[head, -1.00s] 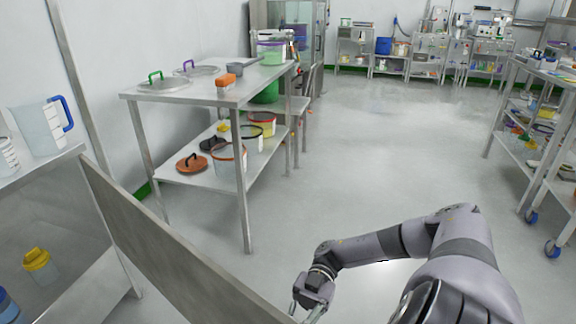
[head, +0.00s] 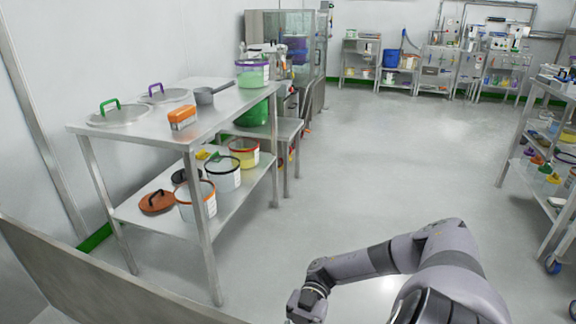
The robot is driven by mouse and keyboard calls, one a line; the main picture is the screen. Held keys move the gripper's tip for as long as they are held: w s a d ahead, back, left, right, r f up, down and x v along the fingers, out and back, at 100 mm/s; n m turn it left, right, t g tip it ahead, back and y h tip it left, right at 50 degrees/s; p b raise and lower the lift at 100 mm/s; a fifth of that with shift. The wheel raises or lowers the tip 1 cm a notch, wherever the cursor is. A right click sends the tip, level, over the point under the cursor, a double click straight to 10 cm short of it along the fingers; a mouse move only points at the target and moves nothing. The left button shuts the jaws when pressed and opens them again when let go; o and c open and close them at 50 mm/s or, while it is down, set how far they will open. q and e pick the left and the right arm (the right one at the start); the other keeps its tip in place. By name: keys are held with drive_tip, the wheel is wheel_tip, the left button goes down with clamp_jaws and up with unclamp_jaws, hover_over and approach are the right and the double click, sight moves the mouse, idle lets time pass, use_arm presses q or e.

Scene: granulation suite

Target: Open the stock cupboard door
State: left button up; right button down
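A flat grey panel (head: 95,282), which looks like the stock cupboard door, runs slanting across the lower left of the head view. Its lower end is cut off by the bottom edge. The cupboard's inside is out of view. My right arm comes in from the lower right, and its gripper (head: 305,307) is at the bottom edge, just right of the panel's visible end. The fingers are cut off, so I cannot tell whether they touch the panel or hold anything. My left gripper is out of view.
A steel table (head: 150,133) beyond the panel holds lids, an orange-topped item (head: 182,117), a scoop (head: 208,94) and tubs. A wheeled rack (head: 535,135) stands at right. The floor (head: 385,170) between is clear.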

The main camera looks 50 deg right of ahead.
drive_tip(key=shift+d+f, duration=0.15)
drive_tip(key=shift+d, duration=0.2)
drive_tip(key=c, duration=1.7)
unclamp_jaws()
drive_tip(key=shift+w, duration=0.1)
drive_tip(key=shift+o, duration=0.2)
drive_tip(key=v, duration=1.2)
